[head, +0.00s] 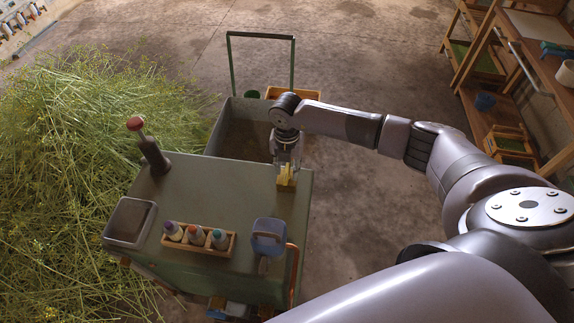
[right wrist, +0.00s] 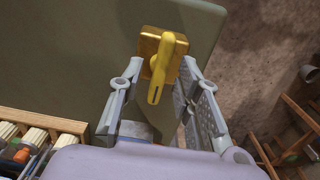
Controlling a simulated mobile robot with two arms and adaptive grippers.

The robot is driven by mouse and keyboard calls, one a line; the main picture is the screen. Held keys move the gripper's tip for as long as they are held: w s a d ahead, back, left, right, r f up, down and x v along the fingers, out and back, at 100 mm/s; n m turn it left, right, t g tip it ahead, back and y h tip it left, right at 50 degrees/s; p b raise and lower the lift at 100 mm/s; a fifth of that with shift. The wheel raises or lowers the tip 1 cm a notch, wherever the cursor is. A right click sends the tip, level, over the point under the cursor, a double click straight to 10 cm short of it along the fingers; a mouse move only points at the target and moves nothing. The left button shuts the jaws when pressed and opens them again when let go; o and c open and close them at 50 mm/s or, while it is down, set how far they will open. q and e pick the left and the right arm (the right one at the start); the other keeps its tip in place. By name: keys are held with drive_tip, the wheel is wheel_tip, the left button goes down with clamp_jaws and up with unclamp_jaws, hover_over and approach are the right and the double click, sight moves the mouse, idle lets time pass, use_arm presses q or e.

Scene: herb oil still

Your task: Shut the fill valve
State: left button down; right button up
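The fill valve is a brass-yellow block with a yellow lever (right wrist: 160,70), near the far right corner of the green cart top. In the head view the valve (head: 286,177) shows just below my right gripper (head: 287,160). In the right wrist view the lever points down the picture, towards my wrist. My right gripper (right wrist: 163,66) is open, with one fingertip to each side of the valve. The lever lies between the fingers with gaps; I cannot tell whether a fingertip touches the block. My left gripper is not in view.
The cart top (head: 225,187) also bears a red-knobbed post (head: 150,148), a wooden rack of bottles (head: 200,248), a blue-grey jug (head: 269,238) and a grey tray (head: 110,222). Cut herbs (head: 70,150) heap at left. Wooden shelving (head: 505,95) stands at right.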

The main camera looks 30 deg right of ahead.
drive_tip(key=shift+f, duration=0.2)
clamp_jaws()
idle(0.3)
